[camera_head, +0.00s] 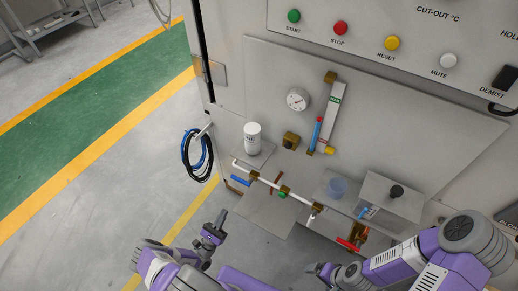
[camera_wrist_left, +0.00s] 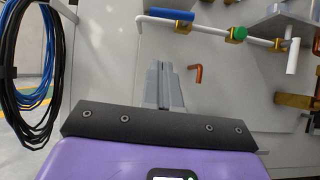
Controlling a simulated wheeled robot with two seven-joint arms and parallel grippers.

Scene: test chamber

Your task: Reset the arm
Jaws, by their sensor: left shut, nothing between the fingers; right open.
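My left gripper (camera_head: 221,217) is in front of the test chamber, low and left of the piping, in the head view. In the left wrist view its fingers (camera_wrist_left: 164,85) are together with nothing between them. My right gripper (camera_head: 316,268) is at the bottom middle of the head view, below the red-handled valve (camera_head: 348,244). It is small and partly hidden there, open, with nothing seen in it. My right arm (camera_head: 400,259) comes in from the right.
White piping with a blue handle (camera_head: 240,181) and a green knob (camera_head: 282,194) runs close to my left gripper. A copper elbow (camera_wrist_left: 196,73) is just right of its fingers in the wrist view. Coiled hoses (camera_head: 195,155) hang at left. Open floor (camera_head: 110,225) lies left.

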